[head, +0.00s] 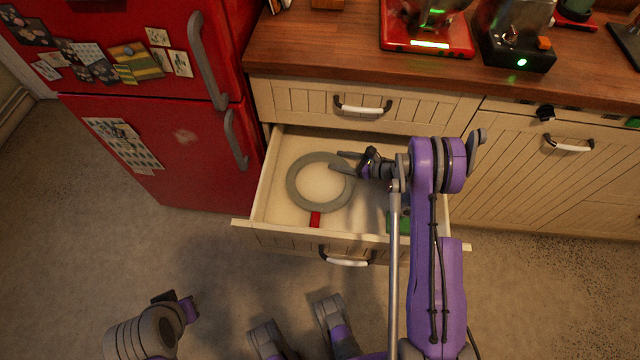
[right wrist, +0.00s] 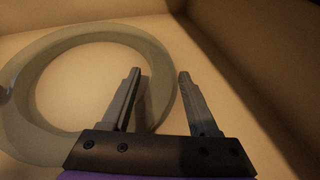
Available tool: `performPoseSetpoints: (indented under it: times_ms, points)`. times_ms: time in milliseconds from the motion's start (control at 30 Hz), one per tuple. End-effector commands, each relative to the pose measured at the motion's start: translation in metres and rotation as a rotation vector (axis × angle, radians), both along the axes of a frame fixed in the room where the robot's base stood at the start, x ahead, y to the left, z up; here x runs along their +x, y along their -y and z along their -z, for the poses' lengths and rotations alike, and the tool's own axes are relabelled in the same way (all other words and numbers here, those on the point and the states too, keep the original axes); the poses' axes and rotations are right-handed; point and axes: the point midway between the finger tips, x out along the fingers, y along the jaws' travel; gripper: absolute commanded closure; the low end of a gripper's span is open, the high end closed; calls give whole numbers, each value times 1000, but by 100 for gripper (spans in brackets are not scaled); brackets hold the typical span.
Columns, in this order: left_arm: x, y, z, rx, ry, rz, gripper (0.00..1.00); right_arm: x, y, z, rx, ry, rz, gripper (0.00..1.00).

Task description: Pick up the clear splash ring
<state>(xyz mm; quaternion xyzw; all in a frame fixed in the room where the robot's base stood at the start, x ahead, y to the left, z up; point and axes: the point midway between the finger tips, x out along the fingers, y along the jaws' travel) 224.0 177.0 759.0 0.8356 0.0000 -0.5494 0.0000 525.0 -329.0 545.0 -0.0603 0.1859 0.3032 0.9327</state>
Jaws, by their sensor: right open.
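The clear splash ring (head: 297,190) is a greyish, see-through flat ring lying in the open drawer (head: 290,235). It also shows in the right wrist view (right wrist: 95,37), filling the left side. My right gripper (head: 337,162) reaches into the drawer from the right, with its fingertips over the ring's right edge. In the right wrist view my right gripper (right wrist: 158,73) is open, its fingers apart and nothing held between them. The left finger covers part of the ring's right band. What seems to be my left gripper (head: 175,299) is at the lower left, outside the drawer; its jaws are unclear.
A small red piece (head: 315,219) lies at the ring's front edge. A green thing (head: 399,222) is at the drawer's front right, partly behind my arm. The red fridge (head: 190,150) stands left of the drawer. The wooden counter (head: 320,50) is above it.

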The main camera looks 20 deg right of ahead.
Motion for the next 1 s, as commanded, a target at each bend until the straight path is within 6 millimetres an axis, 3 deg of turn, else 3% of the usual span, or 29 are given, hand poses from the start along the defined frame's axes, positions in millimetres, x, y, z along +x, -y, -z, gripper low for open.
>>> performPoseSetpoints:
  times_ms: [300, 633, 1000]
  points:
    - [0, 0, 1, 0, 0, 0, 50, 10, -7, 5, -1, -1, 1, 39]
    - [0, 0, 1, 0, 0, 0, 50, 10, -7, 5, 0, 0, 1, 99]
    - [0, 0, 1, 0, 0, 0, 50, 10, -7, 5, 0, 0, 1, 100]
